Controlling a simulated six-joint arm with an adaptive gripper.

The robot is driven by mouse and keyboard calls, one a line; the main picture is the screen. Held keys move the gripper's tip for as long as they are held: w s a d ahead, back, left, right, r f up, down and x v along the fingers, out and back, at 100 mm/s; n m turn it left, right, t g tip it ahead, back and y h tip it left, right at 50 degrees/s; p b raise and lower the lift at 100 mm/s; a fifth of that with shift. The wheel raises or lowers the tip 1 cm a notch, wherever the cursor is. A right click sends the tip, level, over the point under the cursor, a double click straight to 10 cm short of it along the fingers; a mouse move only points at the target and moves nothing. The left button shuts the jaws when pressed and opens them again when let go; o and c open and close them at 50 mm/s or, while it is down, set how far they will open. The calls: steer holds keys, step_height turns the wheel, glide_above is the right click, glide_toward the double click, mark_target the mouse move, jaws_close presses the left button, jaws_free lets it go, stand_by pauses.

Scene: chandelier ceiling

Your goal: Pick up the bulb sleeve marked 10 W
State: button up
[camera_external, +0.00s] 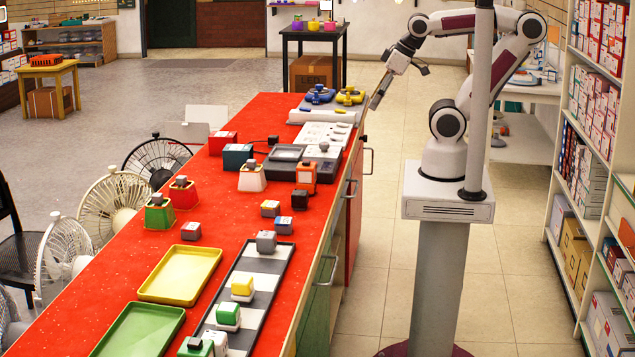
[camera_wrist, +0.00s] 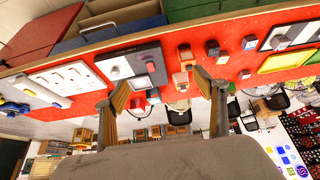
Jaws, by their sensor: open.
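Several small box-shaped pieces stand on the red counter (camera_external: 120,226). My gripper (camera_external: 377,98) is raised beyond the counter's right edge at the far end, away from these pieces. In the wrist view my gripper (camera_wrist: 163,86) has its two fingers spread, with nothing between them.
A yellow tray (camera_external: 180,275), a green tray (camera_external: 140,332) and a grey-and-white striped tray (camera_external: 262,298) holding small cubes lie at the near end. A dark device (camera_external: 285,153), white panels and colored cups stand farther along. Shelves (camera_external: 590,150) stand right of my base.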

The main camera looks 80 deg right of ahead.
steer(key=w+a+r+m+t+y, duration=0.1)
steer(key=w+a+m+y, duration=0.35)
steer(key=w, duration=0.85)
steer(key=w+a+r+m+y, duration=0.1)
steer(key=w+a+m+y, duration=0.1)
steer(key=w+m, duration=0.8)
steer(key=w+d+f+m+t, duration=0.2)
steer(key=w+d+m, duration=0.25)
steer(key=w, duration=0.35)
steer(key=w+d+f+m+t, duration=0.25)
steer(key=w+d, duration=0.25)
steer(key=w, duration=0.4)
steer(key=w+d+f+m+h, duration=0.1)
steer(key=w+d+f+m, duration=0.2)
steer(key=d, duration=0.4)
steer(key=w+d+f+m+t+h, duration=0.1)
steer(key=w+d+f+m+h, duration=0.1)
steer(key=d+f+m, duration=0.4)
steer(key=w+d+f+m+t+h, duration=0.1)
steer(key=w+d+f+m, duration=0.3)
steer(key=d+f, duration=0.4)
steer(key=shift+w+d+m+h, duration=0.35)
steer(key=shift+w+h, duration=0.1)
steer(key=shift+h, duration=0.3)
